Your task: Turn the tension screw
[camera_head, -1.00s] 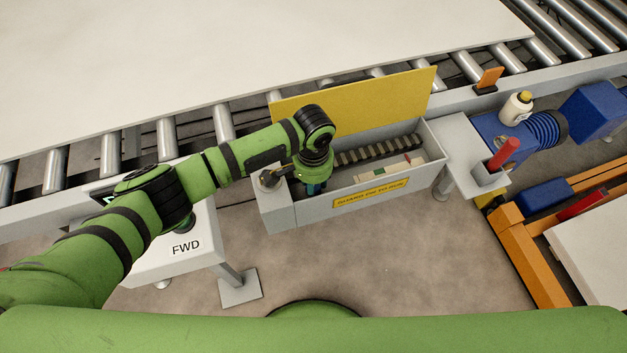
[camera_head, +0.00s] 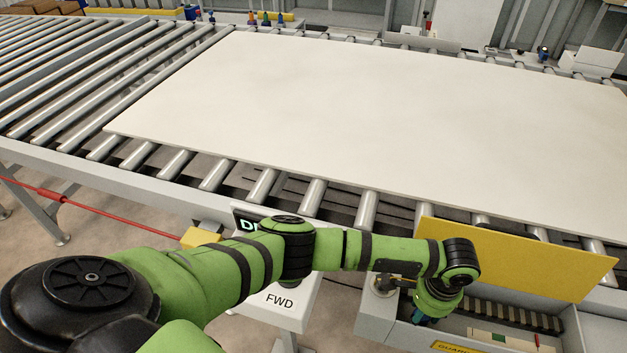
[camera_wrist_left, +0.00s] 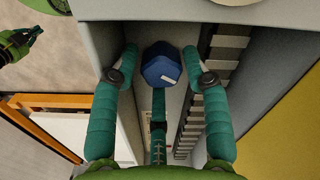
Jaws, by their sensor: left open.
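The tension screw has a blue hexagonal head (camera_wrist_left: 161,66), seen end-on in the left wrist view inside the grey guard box (camera_head: 375,315). My left gripper (camera_wrist_left: 160,52) is open, with teal fingers on either side of the head and another below it. Gaps show between the side fingers and the head; I cannot tell whether the lower finger touches it. In the head view my left gripper (camera_head: 424,314) points down into the box's left end and hides the screw. A green and black part at the wrist view's top left looks like my right gripper (camera_wrist_left: 18,45); its fingers are unclear.
A toothed chain or belt (camera_head: 512,316) runs along the box beside the screw. The raised yellow cover (camera_head: 520,260) stands behind it. The FWD control box (camera_head: 285,310) is left of the guard box. A large white board (camera_head: 390,110) lies on the rollers.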

